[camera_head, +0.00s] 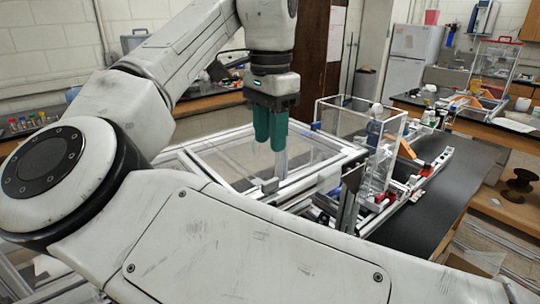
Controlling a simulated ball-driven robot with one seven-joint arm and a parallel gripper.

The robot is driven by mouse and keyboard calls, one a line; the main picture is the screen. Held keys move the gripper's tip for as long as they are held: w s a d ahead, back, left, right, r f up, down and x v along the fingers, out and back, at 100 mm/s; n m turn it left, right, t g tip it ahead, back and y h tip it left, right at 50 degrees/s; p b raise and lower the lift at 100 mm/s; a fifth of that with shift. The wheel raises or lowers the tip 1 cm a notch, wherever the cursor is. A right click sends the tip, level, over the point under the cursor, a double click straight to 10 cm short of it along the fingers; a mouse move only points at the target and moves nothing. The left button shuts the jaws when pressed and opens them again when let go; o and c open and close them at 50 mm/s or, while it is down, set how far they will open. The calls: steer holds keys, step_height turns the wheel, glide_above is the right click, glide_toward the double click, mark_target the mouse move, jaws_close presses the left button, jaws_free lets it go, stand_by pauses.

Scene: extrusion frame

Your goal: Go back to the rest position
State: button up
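My gripper (270,143) hangs pointing down near the centre of the view, with two green fingers below a grey body. The fingers look close together, but I cannot tell whether they are open or shut. The extrusion frame (208,143) lies below and behind them, made of silver bars around a pale panel. A short silver upright piece (282,163) shows just under the fingertips. I cannot tell whether the fingers touch it. My own white arm fills the left and the foreground and hides the near part of the frame.
A clear-walled box (395,150) stands right of the frame on a black table (450,190), among bottles and small parts. A brown spool (518,186) sits on the right bench. A fridge (408,62) and a dark door stand behind. The air around the gripper looks free.

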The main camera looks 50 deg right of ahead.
steer(key=shift+r, duration=0.85)
steer(key=shift+s+f, duration=0.1)
